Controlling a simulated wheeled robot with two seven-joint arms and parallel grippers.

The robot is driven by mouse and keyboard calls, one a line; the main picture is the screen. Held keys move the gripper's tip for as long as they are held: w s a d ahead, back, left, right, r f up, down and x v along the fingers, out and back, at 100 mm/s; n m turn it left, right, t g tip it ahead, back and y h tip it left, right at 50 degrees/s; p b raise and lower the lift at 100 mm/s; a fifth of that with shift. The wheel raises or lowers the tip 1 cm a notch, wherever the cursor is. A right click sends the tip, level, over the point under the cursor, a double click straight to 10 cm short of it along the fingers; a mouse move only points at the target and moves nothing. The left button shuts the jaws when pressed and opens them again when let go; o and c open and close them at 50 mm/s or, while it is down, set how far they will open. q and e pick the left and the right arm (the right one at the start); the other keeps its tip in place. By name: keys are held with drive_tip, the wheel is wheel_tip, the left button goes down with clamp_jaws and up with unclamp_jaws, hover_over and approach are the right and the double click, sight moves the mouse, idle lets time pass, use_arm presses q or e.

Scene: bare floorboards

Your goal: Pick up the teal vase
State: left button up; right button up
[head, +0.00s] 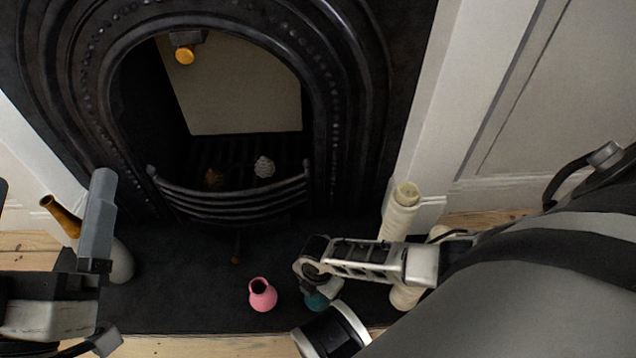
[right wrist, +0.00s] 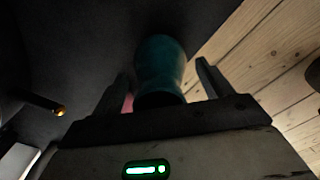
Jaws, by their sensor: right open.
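The teal vase (head: 316,301) stands on the dark hearth in the head view, mostly hidden by my right gripper and wrist. In the right wrist view the teal vase (right wrist: 160,66) shows large and dim between the two fingers of my right gripper (right wrist: 163,78). The fingers are apart, one on each side of the vase, with gaps showing, so the gripper is open. My left gripper (head: 98,240) is at the left of the head view, away from the teal vase; its jaw opening is not clear.
A pink vase (head: 262,296) stands just left of the teal vase. A pale, column-like object (head: 401,208) stands at the hearth's right. A brown-necked vase (head: 62,214) is partly behind my left gripper. The black fireplace grate (head: 235,204) is behind.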

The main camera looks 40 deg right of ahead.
drive_tip(key=c, duration=1.2)
drive_tip(key=shift+r, duration=0.1)
drive_tip(key=shift+c, duration=0.2)
